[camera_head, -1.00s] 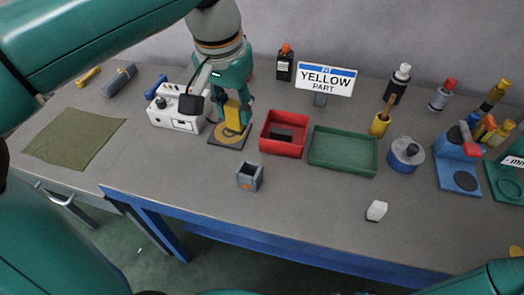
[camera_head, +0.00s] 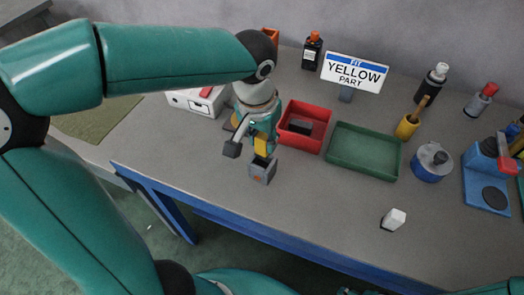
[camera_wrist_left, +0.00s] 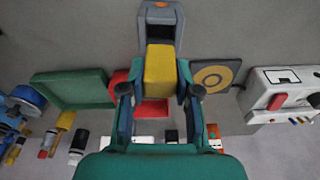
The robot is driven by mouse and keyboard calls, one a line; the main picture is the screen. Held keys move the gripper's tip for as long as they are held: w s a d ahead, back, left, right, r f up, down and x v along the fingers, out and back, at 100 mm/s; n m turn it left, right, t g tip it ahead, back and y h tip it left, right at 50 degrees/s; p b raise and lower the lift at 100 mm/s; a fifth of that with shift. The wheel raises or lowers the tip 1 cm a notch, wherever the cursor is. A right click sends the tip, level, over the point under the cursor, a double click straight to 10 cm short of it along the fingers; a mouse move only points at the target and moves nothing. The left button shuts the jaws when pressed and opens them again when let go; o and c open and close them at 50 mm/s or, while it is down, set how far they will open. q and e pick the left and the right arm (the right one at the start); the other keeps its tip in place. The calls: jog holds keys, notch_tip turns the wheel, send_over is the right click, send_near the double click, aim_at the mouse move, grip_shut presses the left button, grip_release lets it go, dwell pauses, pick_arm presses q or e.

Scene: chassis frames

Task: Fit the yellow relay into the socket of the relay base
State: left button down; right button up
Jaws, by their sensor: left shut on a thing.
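The yellow relay (camera_head: 261,143) is a small yellow block. My left gripper (camera_head: 260,137) is shut on it, with one finger on each side in the left wrist view (camera_wrist_left: 160,90). The relay base (camera_head: 262,172) is a small grey box with an orange dot, standing on the bench. The relay is right above the base in the head view. A dark part shows between them, and I cannot tell whether they touch. In the left wrist view the relay (camera_wrist_left: 160,70) overlaps the near part of the base (camera_wrist_left: 176,30).
A red bin (camera_head: 322,144) with a dark block and an empty green tray (camera_head: 372,175) lie right of the base. A white part (camera_head: 393,219) lies nearer the front edge. A white device (camera_head: 190,101) stands left.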

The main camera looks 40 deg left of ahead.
aim_at(262, 152)
pick_arm(q)
notch_tip(262, 152, down, 5)
jog(key=shift+r, duration=0.1)
jog(key=c, duration=0.8)
grip_release()
jog(key=shift+c, duration=0.2)
jog(key=shift+r, duration=0.1)
notch_tip(262, 152, up, 12)
jog(key=s, duration=0.2)
jog(key=shift+p, duration=0.35)
jog(key=shift+w+d, duration=0.1)
